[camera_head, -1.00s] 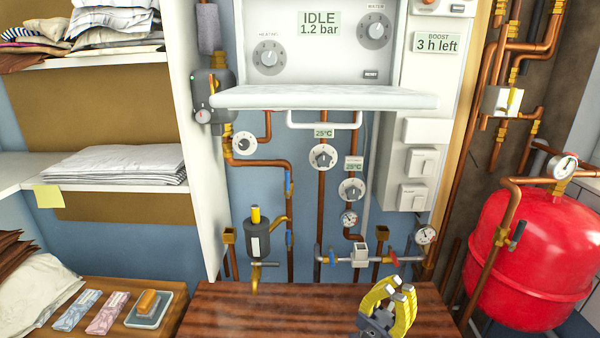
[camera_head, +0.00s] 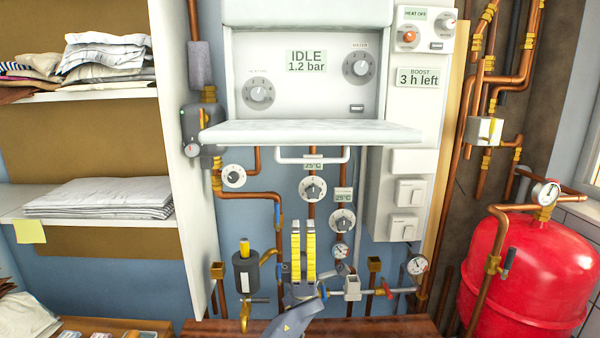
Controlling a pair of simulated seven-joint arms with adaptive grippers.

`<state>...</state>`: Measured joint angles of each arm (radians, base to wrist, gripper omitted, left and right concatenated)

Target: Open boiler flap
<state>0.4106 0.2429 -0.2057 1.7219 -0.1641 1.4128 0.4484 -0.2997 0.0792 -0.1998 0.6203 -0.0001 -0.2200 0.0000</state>
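The boiler (camera_head: 250,115) is white, and its control panel shows "IDLE 1.2 bar" between two dials. Its flap (camera_head: 310,132) is folded down and sticks out below the panel like a shelf, roughly level, leaving the panel uncovered. A white bar handle (camera_head: 290,158) shows under the flap. My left gripper (camera_head: 303,224) points up below the flap and handle, in front of the pipes. Its two yellow-ribbed fingers stand apart with a narrow gap and nothing between them. The fingertips appear clear of the handle. My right gripper is out of view.
Copper pipes, dials and valves (camera_head: 352,288) fill the wall behind and around my gripper. A dark canister (camera_head: 245,273) is to its left. A red tank (camera_head: 525,275) stands at the right. Shelves with folded linen (camera_head: 95,197) are at the left. A wooden top (camera_head: 215,328) lies below.

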